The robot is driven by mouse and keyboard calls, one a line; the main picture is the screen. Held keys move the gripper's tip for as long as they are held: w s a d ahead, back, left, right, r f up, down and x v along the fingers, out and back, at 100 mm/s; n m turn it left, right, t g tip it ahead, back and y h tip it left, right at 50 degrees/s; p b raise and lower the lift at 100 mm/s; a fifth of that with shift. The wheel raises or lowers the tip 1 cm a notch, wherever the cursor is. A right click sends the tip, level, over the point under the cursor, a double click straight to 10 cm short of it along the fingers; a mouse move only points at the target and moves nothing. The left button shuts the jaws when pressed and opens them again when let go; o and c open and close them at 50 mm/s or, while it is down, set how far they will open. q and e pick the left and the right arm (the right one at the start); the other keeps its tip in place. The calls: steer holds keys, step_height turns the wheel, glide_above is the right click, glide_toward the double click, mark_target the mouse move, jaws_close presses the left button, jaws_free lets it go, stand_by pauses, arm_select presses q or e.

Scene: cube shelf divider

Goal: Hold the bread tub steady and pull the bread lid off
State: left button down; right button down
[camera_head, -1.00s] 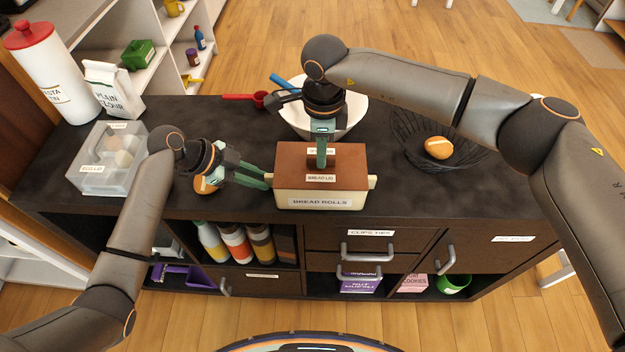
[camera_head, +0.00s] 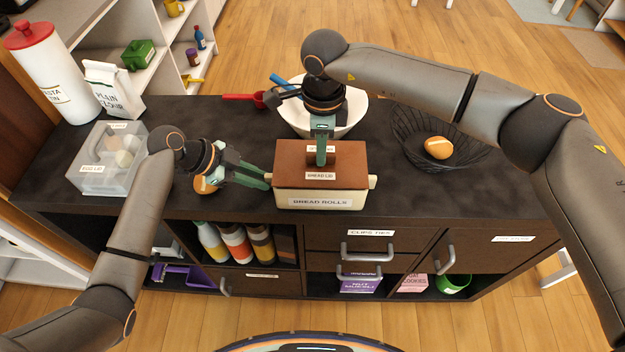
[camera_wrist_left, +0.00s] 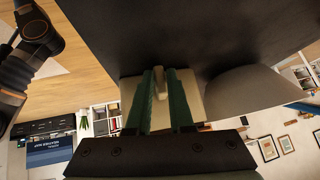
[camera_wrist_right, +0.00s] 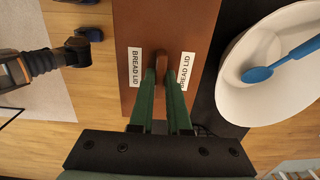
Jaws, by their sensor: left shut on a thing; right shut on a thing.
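The bread tub (camera_head: 321,202) is a cream box labelled BREAD ROLLS on the dark counter. Its brown bread lid (camera_head: 290,157) sits on top, with no clear gap at the front edge. My left gripper (camera_head: 268,181) is shut on the tub's left side handle, a pale tab that shows between the fingers in the left wrist view (camera_wrist_left: 160,85). My right gripper (camera_head: 321,160) points down from above and is shut on the lid's raised grip, which shows between the fingertips in the right wrist view (camera_wrist_right: 175,70). The fingers hide part of the grip.
A white bowl (camera_head: 357,122) with a blue spoon stands right behind the tub. A wire basket (camera_head: 470,155) with a roll is to the right. A clear egg box (camera_head: 92,178) is at the left. Another roll (camera_head: 203,186) lies beside my left gripper.

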arm_select(q)
steer(key=shift+f, duration=0.15)
arm_select(e)
steer(key=shift+r, duration=0.3)
steer(key=shift+r, duration=1.4)
arm_select(q)
steer(key=c, duration=0.7)
jaws_free()
steer(key=v, duration=1.2)
